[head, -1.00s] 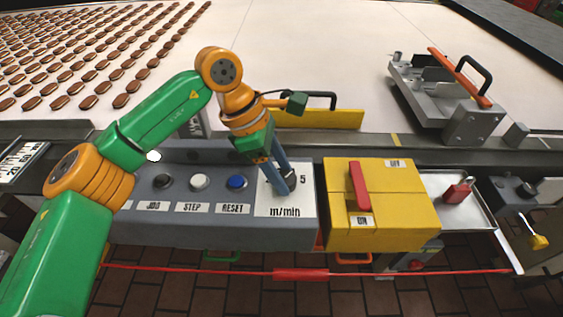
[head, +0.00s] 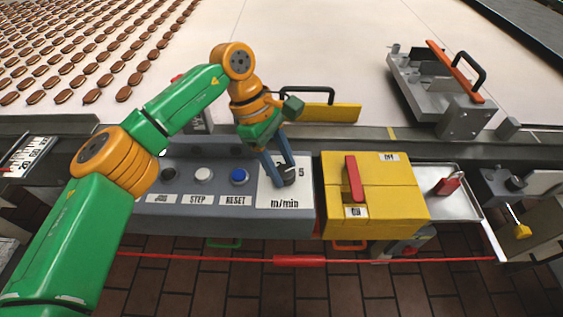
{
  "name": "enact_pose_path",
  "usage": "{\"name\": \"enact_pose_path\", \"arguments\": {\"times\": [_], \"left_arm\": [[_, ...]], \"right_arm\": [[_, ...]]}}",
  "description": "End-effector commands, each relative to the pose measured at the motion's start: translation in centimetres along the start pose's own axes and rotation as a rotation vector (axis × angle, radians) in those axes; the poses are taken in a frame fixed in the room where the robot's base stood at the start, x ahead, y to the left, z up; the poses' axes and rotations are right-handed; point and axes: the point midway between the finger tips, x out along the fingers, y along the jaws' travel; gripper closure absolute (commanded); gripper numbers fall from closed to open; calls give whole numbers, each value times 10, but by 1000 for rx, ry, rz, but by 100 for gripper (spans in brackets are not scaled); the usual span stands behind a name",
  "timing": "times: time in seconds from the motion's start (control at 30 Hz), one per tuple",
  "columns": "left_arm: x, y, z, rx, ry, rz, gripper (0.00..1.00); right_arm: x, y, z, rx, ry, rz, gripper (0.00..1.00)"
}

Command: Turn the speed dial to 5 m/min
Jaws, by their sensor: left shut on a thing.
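The speed dial (head: 289,177) is a small dark knob on a white plate (head: 283,204) marked m/min, at the right end of the grey control panel (head: 222,216). A "5" shows on the plate just right of the knob; the other marks are hidden by my fingers. My left gripper (head: 281,178) reaches down from above with its blue fingers on the dial, shut on it. The knob's pointer direction cannot be made out. My right gripper is not in view.
Black, white and blue buttons (head: 239,177) sit left of the dial. A yellow box with a red lever (head: 354,179) stands close on the right. A tray with a red padlock (head: 447,183) lies beyond it. A red cord (head: 299,261) runs along the front.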

Motion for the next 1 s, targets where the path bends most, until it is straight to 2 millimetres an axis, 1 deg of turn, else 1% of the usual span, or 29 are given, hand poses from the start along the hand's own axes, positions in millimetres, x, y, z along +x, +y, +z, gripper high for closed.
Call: {"name": "enact_pose_path", "arguments": {"times": [0.2, 0.23, 0.27, 0.3, 0.33, 0.57, 0.67, 0.77, 0.8, 0.9, 1.0], "left_arm": [[0, 0, 0, 2, 0, 1, 100], [0, 0, 0, 2, 0, 1, 43], [0, 0, 0, 2, 0, 1, 35], [0, 0, 0, 2, 0, 1, 24], [0, 0, 0, 1, 0, 1, 19], [0, 0, 0, 1, 0, 1, 19], [-5, 1, 0, 0, 1, 3, 19], [-25, 1, 0, 0, 1, 5, 19], [-35, 1, 0, -2, 2, 5, 19], [-57, 1, 1, 0, 1, 4, 19], [-69, 0, 0, 0, 0, 2, 19]], "right_arm": [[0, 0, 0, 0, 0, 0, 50], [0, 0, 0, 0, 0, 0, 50], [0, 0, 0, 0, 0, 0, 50], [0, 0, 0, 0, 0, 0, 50], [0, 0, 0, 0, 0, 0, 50], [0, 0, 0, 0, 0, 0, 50], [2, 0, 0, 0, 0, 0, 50], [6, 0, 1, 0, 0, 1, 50], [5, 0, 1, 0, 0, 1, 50], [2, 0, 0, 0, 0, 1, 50], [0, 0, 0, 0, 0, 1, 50]]}}
